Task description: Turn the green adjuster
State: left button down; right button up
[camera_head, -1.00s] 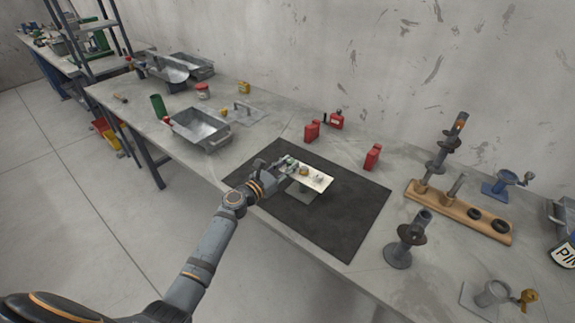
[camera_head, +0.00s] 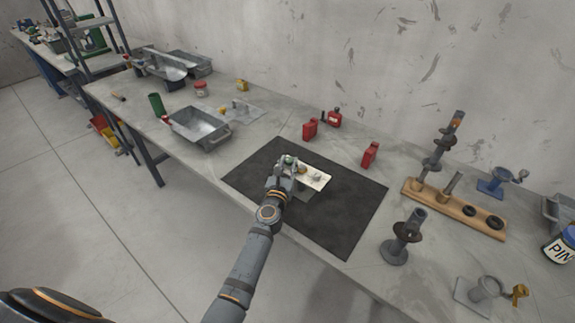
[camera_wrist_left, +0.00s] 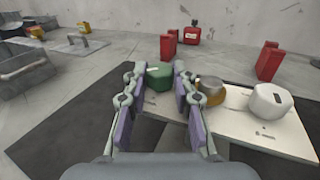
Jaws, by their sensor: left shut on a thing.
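The green adjuster (camera_wrist_left: 159,75) is a green knob at the left end of a pale plate (camera_wrist_left: 236,125). In the head view it shows only as a small green spot (camera_head: 289,158) at my left gripper's tip. My left gripper (camera_wrist_left: 160,85) has its two fingers on either side of the green knob and is shut on it. A brass and grey knob (camera_wrist_left: 210,90) and a white knob (camera_wrist_left: 270,103) stand on the same plate to the right. The plate is raised above a black mat (camera_head: 340,222). My right gripper is not in view.
Red canisters (camera_head: 310,129) stand behind the mat, with another (camera_head: 370,154) to the right. A grey metal tray (camera_head: 199,128) is on the left. A wooden board with posts (camera_head: 455,210) and a dark metal stand (camera_head: 395,250) are on the right. The mat's front is clear.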

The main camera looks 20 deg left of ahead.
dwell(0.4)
pick_arm(q)
jog(key=c, duration=1.3)
grip_release()
jog(key=shift+c, duration=0.2)
